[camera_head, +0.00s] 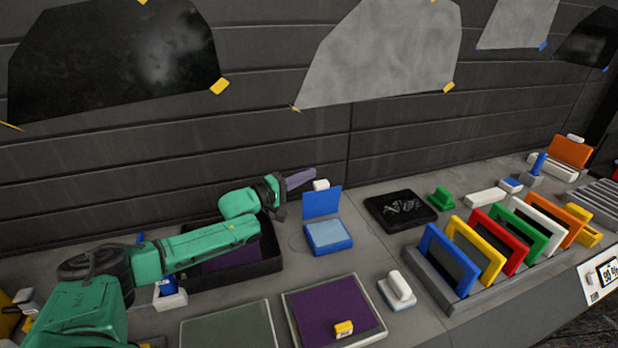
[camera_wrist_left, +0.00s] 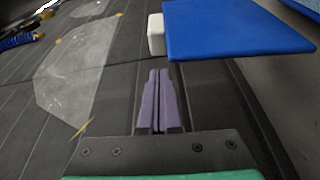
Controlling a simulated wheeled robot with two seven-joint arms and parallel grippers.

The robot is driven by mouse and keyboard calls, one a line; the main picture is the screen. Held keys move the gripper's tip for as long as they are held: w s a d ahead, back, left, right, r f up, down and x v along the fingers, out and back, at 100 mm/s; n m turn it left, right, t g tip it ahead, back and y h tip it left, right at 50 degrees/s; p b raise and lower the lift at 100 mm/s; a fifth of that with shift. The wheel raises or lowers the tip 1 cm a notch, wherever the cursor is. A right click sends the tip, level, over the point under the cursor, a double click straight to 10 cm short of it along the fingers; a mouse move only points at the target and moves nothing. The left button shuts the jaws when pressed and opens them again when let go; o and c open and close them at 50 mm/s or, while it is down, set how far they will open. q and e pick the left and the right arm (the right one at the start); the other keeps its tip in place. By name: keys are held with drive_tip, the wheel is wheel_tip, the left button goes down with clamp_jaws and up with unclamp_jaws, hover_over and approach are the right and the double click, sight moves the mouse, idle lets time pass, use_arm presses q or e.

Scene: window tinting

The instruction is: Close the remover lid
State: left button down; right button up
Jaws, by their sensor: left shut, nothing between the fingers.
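A blue box (camera_head: 329,237) with a light blue top sits on the bench, and its blue lid (camera_head: 322,202) stands open and upright at the back. The lid also shows large in the left wrist view (camera_wrist_left: 238,32), at the upper right. My left gripper (camera_head: 314,173) has purple fingers, shut and empty, above and slightly left of the lid's top edge. In the left wrist view the fingers (camera_wrist_left: 158,72) point just left of the lid and look apart from it. My right gripper is not in view.
A black tray (camera_head: 270,271) with a purple sheet lies under my left arm. A black square tray (camera_head: 400,209) is to the right of the box. A rack (camera_head: 428,277) holds several coloured frames. A white-handled block (camera_head: 398,288) stands in front. The dark wall is close behind.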

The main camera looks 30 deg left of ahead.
use_arm(q)
drive_tip(key=shift+s+d+f+p, duration=0.1)
drive_tip(key=shift+s+d+p, duration=0.85)
drive_tip(key=shift+p, duration=0.1)
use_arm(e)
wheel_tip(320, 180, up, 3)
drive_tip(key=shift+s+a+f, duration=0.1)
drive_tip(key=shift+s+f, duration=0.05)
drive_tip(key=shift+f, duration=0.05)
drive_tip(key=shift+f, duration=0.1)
